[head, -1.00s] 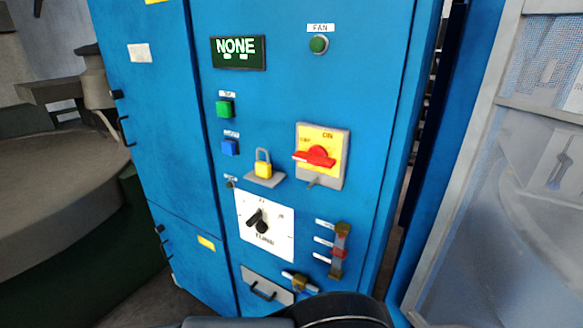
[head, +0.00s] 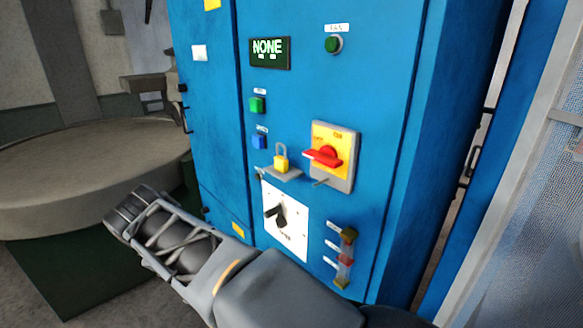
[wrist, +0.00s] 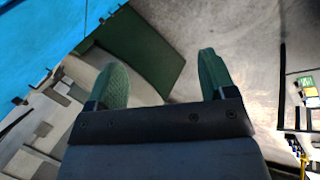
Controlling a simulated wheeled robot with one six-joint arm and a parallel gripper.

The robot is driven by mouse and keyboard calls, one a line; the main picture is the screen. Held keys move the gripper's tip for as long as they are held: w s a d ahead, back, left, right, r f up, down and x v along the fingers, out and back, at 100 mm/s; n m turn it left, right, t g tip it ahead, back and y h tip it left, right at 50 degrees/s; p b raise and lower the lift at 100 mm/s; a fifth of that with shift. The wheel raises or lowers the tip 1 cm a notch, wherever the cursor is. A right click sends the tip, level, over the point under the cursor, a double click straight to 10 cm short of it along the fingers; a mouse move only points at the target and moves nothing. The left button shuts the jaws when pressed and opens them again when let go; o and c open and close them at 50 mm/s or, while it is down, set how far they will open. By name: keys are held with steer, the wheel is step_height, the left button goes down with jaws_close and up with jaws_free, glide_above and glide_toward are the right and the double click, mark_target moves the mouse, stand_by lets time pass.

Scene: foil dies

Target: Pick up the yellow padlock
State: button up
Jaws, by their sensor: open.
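The yellow padlock (head: 281,164) has a grey shackle. It stands upright on a small grey shelf (head: 284,175) on the front of the blue cabinet, left of the red rotary switch. It is in full view in the head view and I do not see it in the wrist view. My gripper (wrist: 160,62) shows two green fingers spread apart with nothing between them. In the head view my arm reaches to the lower left, apart from the padlock, and the fingers cannot be made out there.
The blue cabinet (head: 215,120) carries a red switch on a yellow plate (head: 345,137), a dial on a white plate (head: 298,228), green and blue buttons and a display (head: 270,53). A mesh-panelled frame (head: 535,200) stands at the right. A large round platform (head: 80,165) is at the left.

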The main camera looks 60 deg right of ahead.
steer(key=w+d+r+n+g+h+b, duration=0.15)
steer(key=d+r+n+h, duration=0.3)
steer(key=d, duration=0.55)
steer(key=n+g+h+b, duration=0.1)
steer(key=n+g+h, duration=0.3)
steer(key=g, duration=0.2)
glide_toward(281, 158)
steer(key=x, duration=0.4)
steer(key=shift+w, duration=0.15)
steer(key=shift+p+x, duration=0.85)
steer(key=shift+x, duration=2.45)
steer(key=shift+c, duration=0.2)
steer(key=c, duration=1)
